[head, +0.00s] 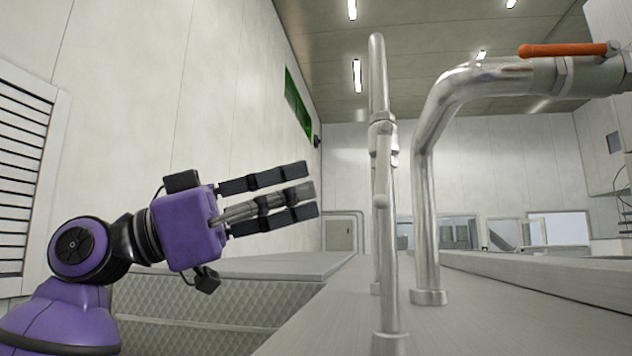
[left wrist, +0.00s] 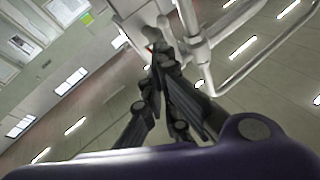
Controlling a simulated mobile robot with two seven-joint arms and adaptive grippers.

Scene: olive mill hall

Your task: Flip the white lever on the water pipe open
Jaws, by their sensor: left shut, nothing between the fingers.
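The white lever (head: 382,172) is on the slim upright water pipe (head: 388,260) in the middle of the head view. It hangs nearly straight down along the pipe from a fitting, with its rounded end lowest. My left gripper (head: 312,195) is to the left of the lever, with its fingers pointing right toward it and a gap between in the picture. It is shut and empty. In the left wrist view, the gripper's fingers (left wrist: 160,62) come together near pale pipework (left wrist: 200,55); I cannot tell the lever apart there. My right gripper is not in view.
A thicker bent metal pipe (head: 425,200) stands right of the water pipe, with an orange handle (head: 562,49) on its top run. Both pipes rise from a pale counter (head: 330,315). A quilted metal box (head: 210,310) is below my left arm. A louvred panel (head: 22,165) is at left.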

